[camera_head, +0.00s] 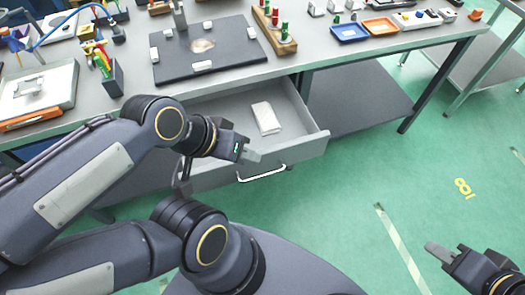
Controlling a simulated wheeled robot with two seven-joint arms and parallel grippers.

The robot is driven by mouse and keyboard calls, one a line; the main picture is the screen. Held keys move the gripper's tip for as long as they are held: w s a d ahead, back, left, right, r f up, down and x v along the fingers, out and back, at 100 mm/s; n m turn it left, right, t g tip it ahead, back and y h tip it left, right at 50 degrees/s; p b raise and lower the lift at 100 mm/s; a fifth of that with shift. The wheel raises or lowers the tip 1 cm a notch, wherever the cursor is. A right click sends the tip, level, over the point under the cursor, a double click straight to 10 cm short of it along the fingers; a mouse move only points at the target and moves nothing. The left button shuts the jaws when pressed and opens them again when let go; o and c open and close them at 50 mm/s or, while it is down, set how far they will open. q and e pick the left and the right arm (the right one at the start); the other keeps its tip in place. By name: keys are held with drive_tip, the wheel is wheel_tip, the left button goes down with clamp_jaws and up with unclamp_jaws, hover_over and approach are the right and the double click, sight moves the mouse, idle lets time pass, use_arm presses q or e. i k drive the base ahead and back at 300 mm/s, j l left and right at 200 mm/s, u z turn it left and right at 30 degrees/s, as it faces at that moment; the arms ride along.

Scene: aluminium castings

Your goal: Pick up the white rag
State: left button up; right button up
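The white rag (266,118) lies folded in the open grey drawer (317,138) below the workbench, near the middle of the drawer's floor. My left gripper (253,156) is over the drawer's front part, near its front wall, apart from the rag and nearer to me. Its fingers show as one grey block, so whether it is open or shut is unclear. My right gripper (436,251) is at the lower right above the green floor, far from the drawer. Its finger gap cannot be made out.
The drawer's front has a pale handle (262,174). On the workbench are a dark plate (228,60), a wooden block with coloured pieces (276,32), a blue tray (349,32) and an orange tray (380,26). The floor (370,170) to the right is open.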

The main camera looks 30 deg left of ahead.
sight(268, 124)
drive_tip(key=u, duration=1.05)
